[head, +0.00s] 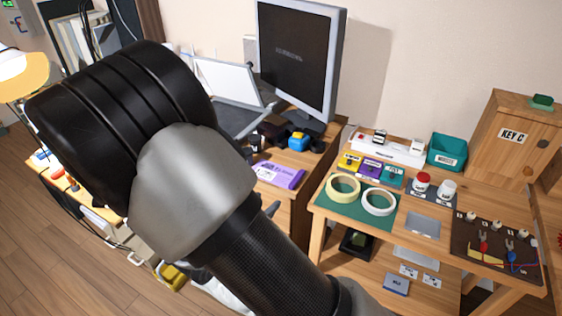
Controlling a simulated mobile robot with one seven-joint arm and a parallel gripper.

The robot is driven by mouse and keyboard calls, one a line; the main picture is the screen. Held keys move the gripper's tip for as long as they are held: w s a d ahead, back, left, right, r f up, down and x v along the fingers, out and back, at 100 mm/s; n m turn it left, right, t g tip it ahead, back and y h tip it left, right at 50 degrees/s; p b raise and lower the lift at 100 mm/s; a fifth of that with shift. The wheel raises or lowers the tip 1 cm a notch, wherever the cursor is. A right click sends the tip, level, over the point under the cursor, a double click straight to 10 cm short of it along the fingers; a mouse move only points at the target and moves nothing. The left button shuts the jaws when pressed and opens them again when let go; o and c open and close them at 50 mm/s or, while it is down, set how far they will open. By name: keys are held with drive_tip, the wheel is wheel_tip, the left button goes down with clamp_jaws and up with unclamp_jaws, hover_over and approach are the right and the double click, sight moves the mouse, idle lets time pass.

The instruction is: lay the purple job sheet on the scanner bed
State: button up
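A flat purple-and-white item (280,175) lies on the desk in front of the monitor; it may be the purple job sheet, but its print is too small to read. A smaller purple card (369,168) lies between a yellow and a teal card on the right-hand table. The scanner (240,117) stands on the desk left of the monitor with its white-faced lid (226,82) raised. Its bed is partly hidden behind my arm. My large black and grey arm crosses the left and middle of the view. My gripper cannot be made out.
A monitor (297,60) stands behind the purple-and-white item, with a blue-and-yellow object (298,142) beside it. Tape rolls (379,201) lie on a green mat. A teal bin (446,152) and a wooden key box (510,138) stand at right. A lamp (22,75) is far left.

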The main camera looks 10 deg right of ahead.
drive_tip(key=b, duration=0.3)
approach(296, 178)
drive_tip(key=shift+w+d+f+h, duration=0.4)
drive_tip(key=shift+w+d+f, duration=0.3)
drive_tip(key=shift+w+d, duration=0.15)
drive_tip(key=b+x, duration=0.1)
drive_tip(key=x, duration=0.3)
drive_tip(key=shift+w+a+f, duration=0.1)
drive_tip(key=shift+w+f, duration=0.05)
drive_tip(key=shift+w, duration=0.5)
clamp_jaws()
